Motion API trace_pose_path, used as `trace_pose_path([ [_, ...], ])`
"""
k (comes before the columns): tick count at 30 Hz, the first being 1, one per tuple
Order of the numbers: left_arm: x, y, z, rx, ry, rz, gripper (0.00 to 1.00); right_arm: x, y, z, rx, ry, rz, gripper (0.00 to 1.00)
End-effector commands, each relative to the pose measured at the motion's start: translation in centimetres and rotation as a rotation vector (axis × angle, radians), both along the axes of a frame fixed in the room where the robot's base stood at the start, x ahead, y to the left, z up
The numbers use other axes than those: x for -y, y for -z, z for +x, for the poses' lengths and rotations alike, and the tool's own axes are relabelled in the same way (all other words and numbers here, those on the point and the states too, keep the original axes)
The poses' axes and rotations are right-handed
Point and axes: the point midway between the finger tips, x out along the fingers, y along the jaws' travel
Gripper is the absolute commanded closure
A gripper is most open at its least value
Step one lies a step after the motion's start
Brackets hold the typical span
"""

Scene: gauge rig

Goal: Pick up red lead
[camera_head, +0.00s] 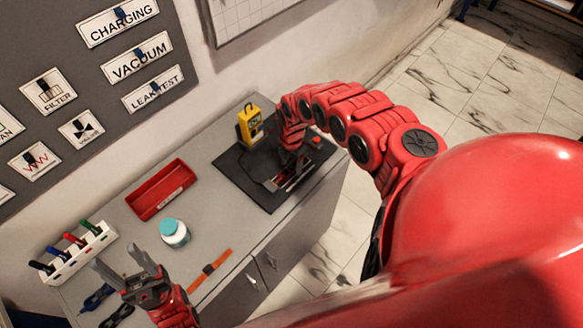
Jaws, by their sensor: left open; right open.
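A yellow meter (250,122) stands upright at the back of the black mat (243,181) on the grey bench. My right gripper (283,182) is open, low over the right part of the mat, pointing down. A small red piece (317,142) shows on the mat just behind it; it is too small to tell whether it is the red lead. My wrist and fingers hide part of the mat, so I cannot tell what lies between the fingers. My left gripper (122,272) is open and empty over the bench's left end, away from the mat.
A red tray (160,191) lies left of the mat. A white jar with a teal lid (174,233) and an orange strap-like item (210,270) are nearer the front edge. A white rack (78,255) of coloured markers stands at the left. Bench between tray and mat is clear.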

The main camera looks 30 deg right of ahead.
Motion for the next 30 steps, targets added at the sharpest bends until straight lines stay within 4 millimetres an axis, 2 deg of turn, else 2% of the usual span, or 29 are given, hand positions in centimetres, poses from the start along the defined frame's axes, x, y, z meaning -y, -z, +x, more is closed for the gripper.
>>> trace_pose_path([
  [6,0.0,0.0,0.0,0.0,0.0,0.0,0.41,0.05,0.03,0.02,0.0,0.001,-0.001,0.31],
  [15,0.0,0.0,0.0,0.0,0.0,0.0,0.41,0.05,0.02,0.02,0.0,0.001,0.0,0.85],
  [18,0.0,0.01,0.0,0.0,0.0,0.0,0.41,0.06,0.01,0.01,0.0,0.001,0.0,1.0],
  [30,0.0,-0.04,0.0,0.0,0.0,0.0,0.41,-0.06,-0.1,0.1,0.0,0.001,0.0,1.0],
])
